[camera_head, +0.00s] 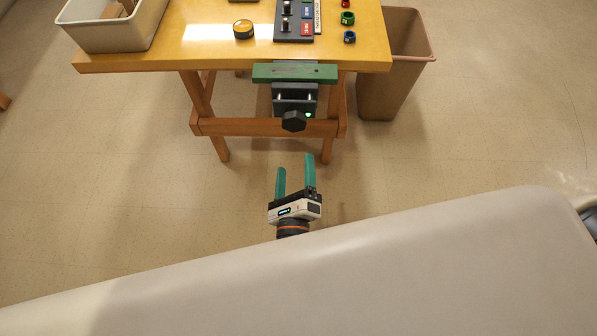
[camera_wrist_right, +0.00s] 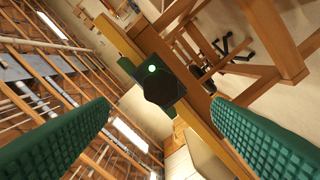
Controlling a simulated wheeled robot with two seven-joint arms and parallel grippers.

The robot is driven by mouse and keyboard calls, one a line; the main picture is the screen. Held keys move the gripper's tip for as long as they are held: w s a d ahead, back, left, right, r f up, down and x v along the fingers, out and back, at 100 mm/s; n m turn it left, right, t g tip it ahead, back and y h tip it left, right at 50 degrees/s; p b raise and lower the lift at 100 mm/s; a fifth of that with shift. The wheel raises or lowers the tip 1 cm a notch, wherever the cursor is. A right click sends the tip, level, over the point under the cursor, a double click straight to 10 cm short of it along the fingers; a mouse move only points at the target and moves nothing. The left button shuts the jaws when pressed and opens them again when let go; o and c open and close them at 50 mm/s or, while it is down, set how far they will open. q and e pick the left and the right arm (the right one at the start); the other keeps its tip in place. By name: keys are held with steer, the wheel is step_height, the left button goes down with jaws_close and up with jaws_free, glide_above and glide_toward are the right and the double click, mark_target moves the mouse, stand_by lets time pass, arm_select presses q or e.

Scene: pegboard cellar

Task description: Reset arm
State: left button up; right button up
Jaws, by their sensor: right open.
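My right gripper (camera_head: 295,172) points away from me toward the table, its two green fingers apart and nothing between them. Its fingers also show at both sides of the right wrist view (camera_wrist_right: 165,130). Ahead of it, a dark vise with a green jaw bar (camera_head: 295,73) is fixed to the table's near edge. The vise's black knob and green light face me, and the knob (camera_wrist_right: 160,86) shows between the fingers in the right wrist view. The gripper is clear of the vise. My left gripper is not in view.
The yellow table (camera_head: 200,40) carries a white bin (camera_head: 110,30) at left, a round yellow-topped object (camera_head: 243,29), a dark panel (camera_head: 293,20) and several coloured rings (camera_head: 348,18). A tan waste bin (camera_head: 396,75) stands at the table's right. The floor around the gripper is clear.

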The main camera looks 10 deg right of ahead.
steer(key=s+a+f+n+g+y+p, duration=0.1)
steer(key=s+f+n+g+y, duration=0.2)
steer(key=f+n, duration=0.8)
steer(key=s+f+n+g+y, duration=0.2)
steer(key=f+n+y, duration=0.45)
steer(key=f, duration=0.65)
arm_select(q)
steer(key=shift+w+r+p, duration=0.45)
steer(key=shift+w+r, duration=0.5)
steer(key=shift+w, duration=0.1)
arm_select(e)
steer(key=s+d+f+n+g+h, duration=0.2)
steer(key=s+d+f+n+g, duration=0.3)
steer(key=s, duration=0.6)
steer(key=s+d+f+n+g+h, duration=0.3)
steer(key=s+d+f+n+g, duration=0.3)
steer(key=s+d+f+n, duration=0.3)
steer(key=s+d+f, duration=0.3)
steer(key=f, duration=0.1)
steer(key=shift+d+f, duration=0.2)
steer(key=shift+f, duration=0.1)
